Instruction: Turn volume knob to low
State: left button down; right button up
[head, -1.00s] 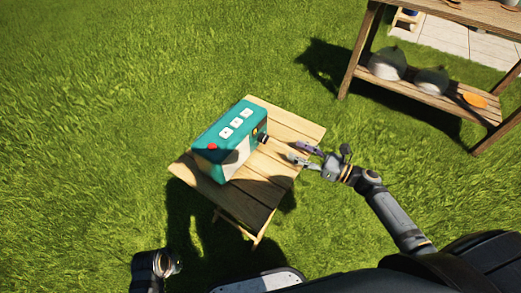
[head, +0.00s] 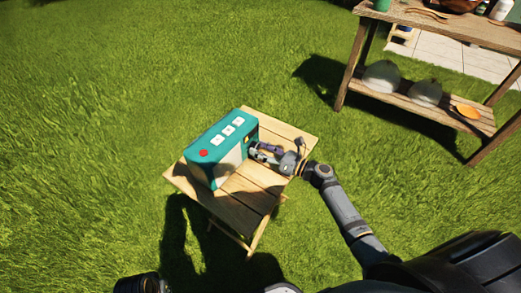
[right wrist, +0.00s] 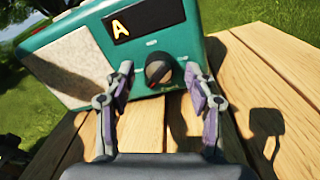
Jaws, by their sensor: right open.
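A teal radio (head: 221,148) with white buttons and a red button on top stands on a small wooden table (head: 262,190). It also shows in the right wrist view (right wrist: 207,50), with a lit "A" display and a pale speaker panel. The volume knob (right wrist: 158,72), dark with a brownish face, sits on the radio's front. My right gripper (head: 257,150) is at the radio's front; in the right wrist view its open fingers (right wrist: 160,80) stand on either side of the knob. I cannot tell whether they touch it. In the head view the knob is hidden by the gripper.
A larger wooden shelf table (head: 440,30) stands at the back right, with grey domed things (head: 383,76) and an orange item (head: 467,111) on its lower shelf. Grass surrounds the small table. Its top is bare in front of the radio.

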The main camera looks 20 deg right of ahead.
jog(key=shift+w+a, duration=0.15)
jog(key=shift+c, duration=0.4)
jog(key=c, duration=1.1)
jog(key=shift+o, duration=0.2)
